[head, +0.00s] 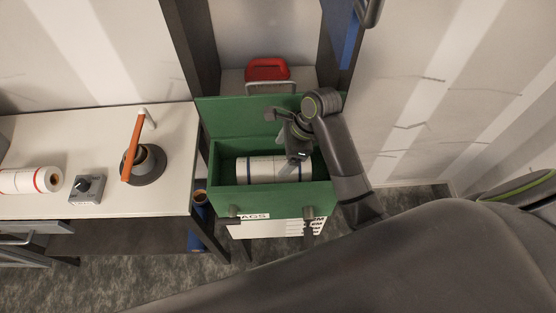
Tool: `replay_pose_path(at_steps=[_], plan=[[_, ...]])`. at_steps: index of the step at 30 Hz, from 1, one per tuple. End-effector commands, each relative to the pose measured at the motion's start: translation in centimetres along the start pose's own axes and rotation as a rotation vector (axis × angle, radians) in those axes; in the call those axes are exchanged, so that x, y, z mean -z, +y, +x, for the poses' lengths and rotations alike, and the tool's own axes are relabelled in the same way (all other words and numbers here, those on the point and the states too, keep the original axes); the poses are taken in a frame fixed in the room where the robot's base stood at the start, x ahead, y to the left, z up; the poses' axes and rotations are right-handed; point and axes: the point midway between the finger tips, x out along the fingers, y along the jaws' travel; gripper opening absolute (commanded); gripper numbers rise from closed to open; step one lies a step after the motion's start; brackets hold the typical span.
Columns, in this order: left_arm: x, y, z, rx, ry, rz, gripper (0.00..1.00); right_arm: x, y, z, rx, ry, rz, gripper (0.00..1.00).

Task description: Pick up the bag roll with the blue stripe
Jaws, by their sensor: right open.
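The bag roll with the blue stripe (262,170) is white with thin dark blue bands. It lies on its side inside an open green box (275,200). My right gripper (287,133) is open over the box, above the right part of the roll. It hides part of the roll's right end and the box's right inside. I cannot tell whether the fingers touch the roll. A second white roll with red stripes (30,181) lies on the white bench at the left. My left gripper is not in view.
The white bench (75,135) also bears a grey knob box (87,189) and a dark round pot (146,165) with an orange-handled tool (133,145). A red case (267,69) stands behind the green box. Dark posts flank the box's rear.

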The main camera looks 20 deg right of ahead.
Motion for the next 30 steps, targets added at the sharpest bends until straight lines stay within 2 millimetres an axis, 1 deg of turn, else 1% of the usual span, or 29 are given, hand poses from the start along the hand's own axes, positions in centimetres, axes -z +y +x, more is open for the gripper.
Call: replay_pose_path(at_steps=[4, 11, 16, 18, 21, 25, 30], plan=[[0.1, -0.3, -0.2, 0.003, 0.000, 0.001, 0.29, 0.1, 0.2, 0.8, -0.006, -0.004, 0.022, 0.83], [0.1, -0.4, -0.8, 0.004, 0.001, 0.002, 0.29, 0.1, 0.3, 3.0, -0.007, -0.003, 0.021, 0.83], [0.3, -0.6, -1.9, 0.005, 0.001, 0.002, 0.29, 0.3, 0.6, 5.2, -0.009, -0.002, 0.020, 0.83], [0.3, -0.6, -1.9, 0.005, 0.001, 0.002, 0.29, 0.3, 0.6, 6.2, -0.007, -0.002, 0.019, 0.83], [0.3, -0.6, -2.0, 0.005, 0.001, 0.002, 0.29, 0.4, 0.5, 7.1, -0.005, -0.001, 0.018, 0.83], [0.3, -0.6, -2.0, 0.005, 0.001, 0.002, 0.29, 0.4, 0.5, 7.6, -0.004, -0.002, 0.017, 0.83], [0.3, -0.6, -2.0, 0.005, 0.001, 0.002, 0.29, 0.4, 0.5, 7.6, -0.003, -0.002, 0.016, 0.83]])
